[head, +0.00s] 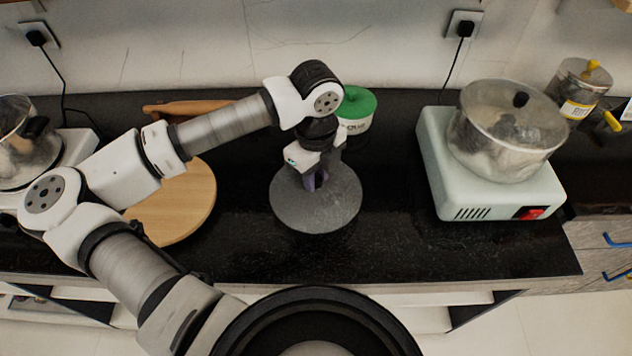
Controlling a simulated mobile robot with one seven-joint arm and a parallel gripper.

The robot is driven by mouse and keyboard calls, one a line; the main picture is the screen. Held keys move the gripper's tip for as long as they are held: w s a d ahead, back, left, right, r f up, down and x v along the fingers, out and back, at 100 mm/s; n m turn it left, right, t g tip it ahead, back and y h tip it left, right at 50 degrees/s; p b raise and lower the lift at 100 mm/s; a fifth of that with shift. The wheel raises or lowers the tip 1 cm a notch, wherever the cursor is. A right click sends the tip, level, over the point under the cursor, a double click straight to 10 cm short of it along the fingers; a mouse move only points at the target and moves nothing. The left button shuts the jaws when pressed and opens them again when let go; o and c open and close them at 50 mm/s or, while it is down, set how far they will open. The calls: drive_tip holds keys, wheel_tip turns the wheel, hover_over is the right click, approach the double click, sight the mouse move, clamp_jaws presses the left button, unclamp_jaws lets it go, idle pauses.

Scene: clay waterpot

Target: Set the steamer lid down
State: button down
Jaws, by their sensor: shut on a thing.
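The steamer lid (330,213) is a round grey disc in the middle of the dark counter. My gripper (316,182) points down over its centre and is shut on it, most likely at a knob that the fingers hide. The lid looks level and lies at or just above the counter top; I cannot tell whether it touches.
A round wooden board (190,205) lies left of the lid, partly behind my arm. A green-lidded tub (358,103) stands behind it. At right, a lidded pot (508,130) sits on a pale cooker (455,190). Dark counter (395,240) is free between lid and cooker.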

wheel_tip(320, 180, down, 4)
drive_tip(key=shift+r+p, duration=0.1)
drive_tip(key=shift+p, duration=0.3)
drive_tip(key=shift+f+b, duration=0.3)
drive_tip(key=shift+b, duration=0.05)
drive_tip(key=c, duration=1.2)
unclamp_jaws()
drive_tip(key=shift+c, duration=0.2)
drive_tip(key=shift+r, duration=0.15)
drive_tip(key=shift+r+p, duration=0.2)
drive_tip(key=shift+p, duration=0.25)
wheel_tip(320, 180, up, 12)
drive_tip(key=shift+f+b, duration=0.15)
drive_tip(key=shift+b, duration=1)
